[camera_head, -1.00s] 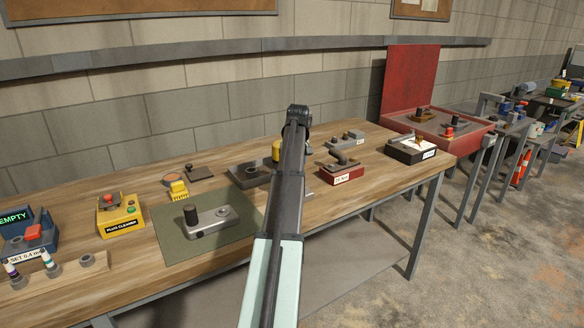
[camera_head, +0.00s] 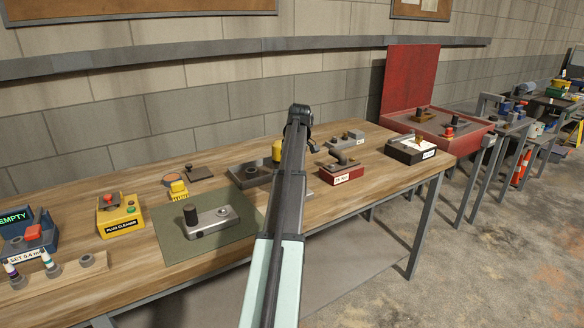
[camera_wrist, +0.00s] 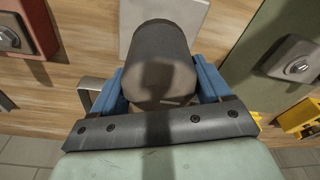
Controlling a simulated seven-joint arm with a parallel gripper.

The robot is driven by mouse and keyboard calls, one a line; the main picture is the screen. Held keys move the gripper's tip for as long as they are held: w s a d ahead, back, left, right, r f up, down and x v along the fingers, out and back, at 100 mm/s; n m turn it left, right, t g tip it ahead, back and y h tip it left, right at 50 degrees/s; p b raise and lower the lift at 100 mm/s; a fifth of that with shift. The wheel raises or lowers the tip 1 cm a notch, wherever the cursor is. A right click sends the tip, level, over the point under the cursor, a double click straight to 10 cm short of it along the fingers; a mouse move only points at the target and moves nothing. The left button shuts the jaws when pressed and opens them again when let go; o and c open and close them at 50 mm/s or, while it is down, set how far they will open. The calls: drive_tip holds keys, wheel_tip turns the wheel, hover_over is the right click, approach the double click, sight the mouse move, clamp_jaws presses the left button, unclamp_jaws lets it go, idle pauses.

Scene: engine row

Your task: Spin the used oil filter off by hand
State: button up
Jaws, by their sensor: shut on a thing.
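In the wrist view my gripper (camera_wrist: 160,84) has its blue fingers on either side of a dark grey cylinder, the used oil filter (camera_wrist: 160,55), and is shut on it. A pale grey flat-topped part (camera_wrist: 193,12) shows beyond the filter. Whether the filter still touches its seat cannot be seen. In the head view my arm hides the gripper and the filter. A dark grey block (camera_head: 247,175) shows partly behind my arm, with a yellow cylinder (camera_head: 277,151) near its far side.
Left of my arm, a green mat (camera_head: 175,252) bears a metal housing (camera_head: 219,220) with a black cylinder. A yellow plug cleaner (camera_head: 119,220) stands further left. A red stand (camera_head: 340,174) and a dark box (camera_head: 408,151) stand to the right.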

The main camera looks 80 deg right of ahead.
drive_tip(key=shift+r, duration=0.2)
drive_tip(key=shift+r, duration=2.15)
